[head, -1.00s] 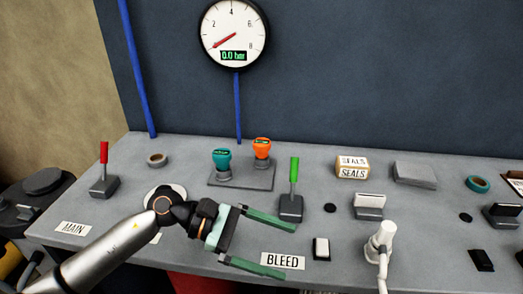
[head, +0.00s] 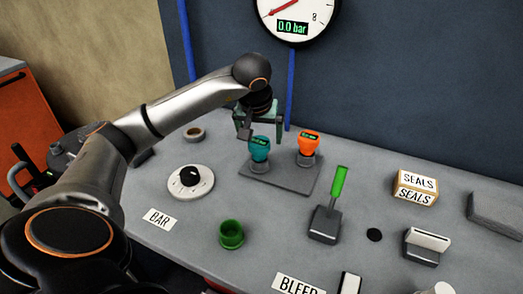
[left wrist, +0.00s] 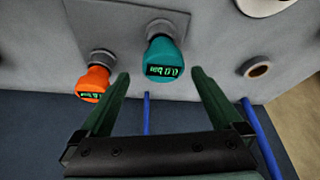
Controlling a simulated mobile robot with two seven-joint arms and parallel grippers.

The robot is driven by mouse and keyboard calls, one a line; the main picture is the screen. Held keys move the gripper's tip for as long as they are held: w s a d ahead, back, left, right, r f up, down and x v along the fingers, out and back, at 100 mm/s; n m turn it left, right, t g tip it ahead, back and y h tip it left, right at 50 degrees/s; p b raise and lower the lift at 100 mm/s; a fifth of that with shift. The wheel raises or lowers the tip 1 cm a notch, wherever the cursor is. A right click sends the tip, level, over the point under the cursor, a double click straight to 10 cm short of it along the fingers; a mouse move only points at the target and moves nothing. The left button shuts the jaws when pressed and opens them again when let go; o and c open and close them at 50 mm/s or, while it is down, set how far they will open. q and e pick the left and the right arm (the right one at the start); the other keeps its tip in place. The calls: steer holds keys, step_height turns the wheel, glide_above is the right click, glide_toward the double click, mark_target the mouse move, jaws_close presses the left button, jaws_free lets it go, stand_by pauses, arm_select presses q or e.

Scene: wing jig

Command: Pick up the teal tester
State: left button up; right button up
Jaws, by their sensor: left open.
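The teal tester (head: 260,147) stands upright on the left of a grey base plate (head: 275,182), with a small lit display. The orange tester (head: 308,143) stands on the same plate to its right. My left gripper (head: 260,128) is open, just above and behind the teal tester in the head view. In the left wrist view the teal tester (left wrist: 165,62) lies between and a little beyond the open fingers (left wrist: 160,80), and the orange tester (left wrist: 93,83) is outside them to the left. I cannot tell whether a finger touches the teal tester. My right gripper is not in view.
A gauge (head: 297,15) reading 0.0 bar hangs on the back wall. A green-handled lever (head: 331,205), a green cup (head: 231,235), a white dial (head: 190,181) and a SEALS box (head: 415,187) stand on the grey bench.

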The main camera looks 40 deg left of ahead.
arm_select(q)
steer(key=shift+x, duration=0.85)
steer(key=shift+s+p+x, duration=0.1)
steer(key=shift+p+x, duration=0.05)
steer(key=shift+x, duration=1.2)
steer(key=shift+s+p+x, duration=0.15)
steer(key=shift+x, duration=1.2)
steer(key=shift+a, duration=0.1)
steer(key=shift+c, duration=0.2)
steer(key=c, duration=1.3)
steer(key=shift+r, duration=0.1)
